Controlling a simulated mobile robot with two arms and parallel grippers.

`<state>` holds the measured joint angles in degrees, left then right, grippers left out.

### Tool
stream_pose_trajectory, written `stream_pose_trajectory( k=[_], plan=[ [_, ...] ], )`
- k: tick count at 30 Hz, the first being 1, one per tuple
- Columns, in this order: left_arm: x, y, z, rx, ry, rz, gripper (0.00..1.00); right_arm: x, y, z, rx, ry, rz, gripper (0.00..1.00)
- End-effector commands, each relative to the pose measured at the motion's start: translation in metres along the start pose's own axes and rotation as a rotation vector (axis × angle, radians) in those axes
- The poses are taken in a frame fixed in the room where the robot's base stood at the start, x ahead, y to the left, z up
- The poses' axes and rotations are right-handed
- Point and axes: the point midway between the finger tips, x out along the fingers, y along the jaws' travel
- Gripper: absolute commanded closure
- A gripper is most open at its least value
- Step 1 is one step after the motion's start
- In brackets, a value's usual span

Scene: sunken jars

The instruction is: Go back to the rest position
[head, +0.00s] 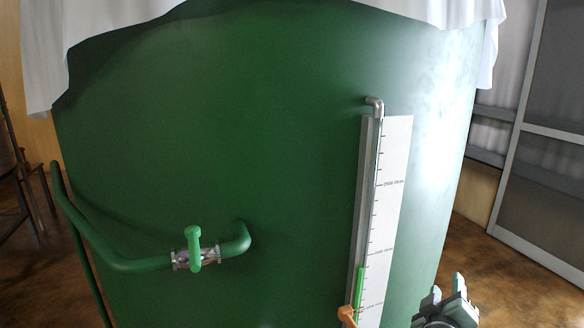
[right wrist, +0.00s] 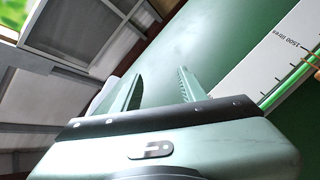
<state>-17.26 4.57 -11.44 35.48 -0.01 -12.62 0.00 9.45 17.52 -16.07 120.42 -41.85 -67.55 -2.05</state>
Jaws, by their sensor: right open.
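My right gripper (head: 447,290) is at the lower right of the head view, beside the right side of a large green tank (head: 220,130). Its two fingers point up and stand apart with nothing between them. In the right wrist view the open fingers (right wrist: 160,85) show with the green tank wall behind them. My left gripper is not in the head view.
The tank carries a white scale (head: 393,190) with a sight tube and an orange-brown valve handle (head: 347,314). A green pipe with a green valve handle (head: 194,247) stands out at lower left. White cloth (head: 110,22) drapes the top. Brown floor (head: 500,265) is clear at right.

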Motion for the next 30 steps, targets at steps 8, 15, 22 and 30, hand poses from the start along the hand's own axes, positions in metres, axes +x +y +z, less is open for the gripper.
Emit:
stream_pose_trajectory(
  k=[8, 15, 22, 30],
  plan=[
    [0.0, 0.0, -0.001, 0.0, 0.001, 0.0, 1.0, -0.111, -0.123, 0.131, 0.163, -0.339, -0.486, 0.58],
    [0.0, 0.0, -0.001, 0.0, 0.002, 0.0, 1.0, -0.198, -0.164, 0.183, 0.239, -0.535, -0.734, 0.58],
    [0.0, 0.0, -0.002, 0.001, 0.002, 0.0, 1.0, -0.265, -0.179, 0.21, 0.285, -0.672, -0.896, 0.58],
    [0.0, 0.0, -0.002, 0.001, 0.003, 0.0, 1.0, -0.281, -0.217, 0.236, 0.294, -0.741, -0.968, 0.58]
  ],
)
